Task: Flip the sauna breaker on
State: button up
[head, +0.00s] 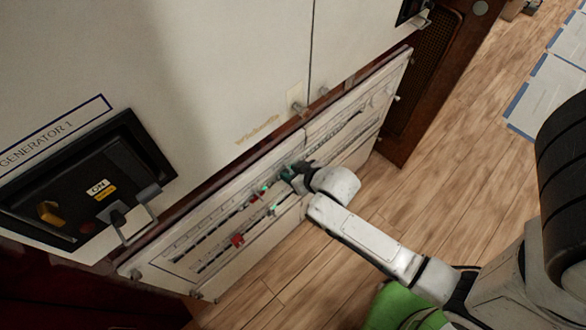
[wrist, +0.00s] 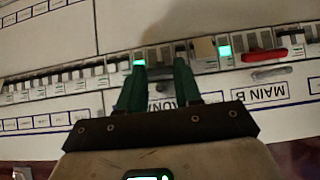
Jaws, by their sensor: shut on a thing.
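My gripper (head: 290,173) is at the breaker panel (head: 230,265), near the middle of its upper row. In the wrist view, the green fingers of my gripper (wrist: 161,72) stand either side of a small breaker (wrist: 159,56) and are shut on it. A partly covered, upside-down label (wrist: 161,104) below it ends in letters that look like "AUNA", so this looks like the sauna breaker. Its lever position is hard to tell. A green light (wrist: 139,64) shows at the left fingertip.
A red main switch (wrist: 265,55) sits right of my gripper, above an upside-down "MAIN B" label (wrist: 263,92). A second green light (wrist: 225,51) is beside it. More breakers (wrist: 55,85) run to the left. A generator control box (head: 90,185) is at left; wooden floor (head: 465,160) lies right.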

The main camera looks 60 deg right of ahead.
dwell(0.3)
jog(key=shift+w, duration=0.1)
jog(key=o, duration=1)
jog(key=shift+o, duration=0.2)
jog(key=shift+r, duration=0.1)
jog(key=v, duration=1)
jog(key=shift+s+r, duration=0.25)
jog(key=shift+s, duration=0.05)
jog(key=shift+a, duration=0.1)
